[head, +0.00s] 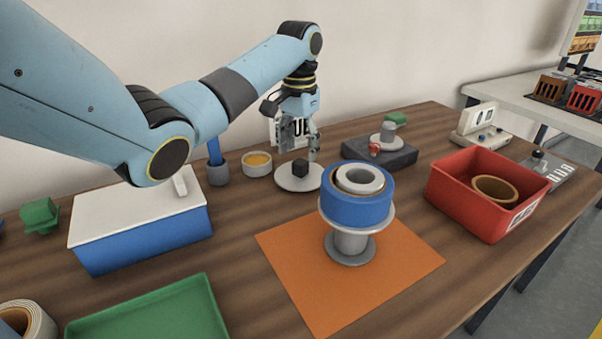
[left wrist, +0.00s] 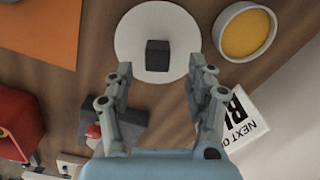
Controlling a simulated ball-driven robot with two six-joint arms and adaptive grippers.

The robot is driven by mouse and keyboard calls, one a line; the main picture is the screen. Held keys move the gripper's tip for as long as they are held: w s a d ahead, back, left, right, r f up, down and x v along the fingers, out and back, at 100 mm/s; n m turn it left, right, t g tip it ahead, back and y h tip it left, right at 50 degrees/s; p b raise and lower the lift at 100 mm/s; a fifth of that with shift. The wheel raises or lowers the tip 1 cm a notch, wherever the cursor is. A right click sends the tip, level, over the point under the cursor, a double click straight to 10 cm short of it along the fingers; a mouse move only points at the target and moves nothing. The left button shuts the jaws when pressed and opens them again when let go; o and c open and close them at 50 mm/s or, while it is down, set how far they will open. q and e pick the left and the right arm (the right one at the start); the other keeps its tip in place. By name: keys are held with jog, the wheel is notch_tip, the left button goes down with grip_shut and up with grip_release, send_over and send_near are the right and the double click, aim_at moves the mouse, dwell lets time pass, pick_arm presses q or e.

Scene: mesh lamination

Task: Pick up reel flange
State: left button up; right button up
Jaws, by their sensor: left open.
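The reel flange, seen as a flat white disc (head: 287,184) with a small black block (head: 300,168) on it, lies on the wooden table. In the left wrist view the disc (left wrist: 129,38) and its block (left wrist: 157,55) show near the top middle. My left gripper (head: 299,154) is above the disc, pointing down, its fingers apart. In the left wrist view the open fingers (left wrist: 161,64) stand on either side of the block's line, with nothing between them. My right gripper is not in view.
A reel with a blue roll (head: 357,209) stands on an orange mat (head: 405,262). A bowl with yellow contents (head: 257,164) and a dark block (head: 390,157) flank the disc. A red bin (head: 470,212) is at right, a blue box (head: 145,240) and green tray (head: 150,318) at left.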

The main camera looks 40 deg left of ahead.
aim_at(300, 161)
pick_arm(q)
jog(key=f, duration=0.3)
jog(key=shift+d+f, duration=0.2)
jog(key=shift+f, duration=0.2)
jog(key=shift+a+f, duration=0.1)
jog(key=shift+f, duration=0.35)
jog(key=shift+c, duration=0.2)
jog(key=shift+r, duration=0.1)
jog(key=shift+c, duration=1)
grip_shut()
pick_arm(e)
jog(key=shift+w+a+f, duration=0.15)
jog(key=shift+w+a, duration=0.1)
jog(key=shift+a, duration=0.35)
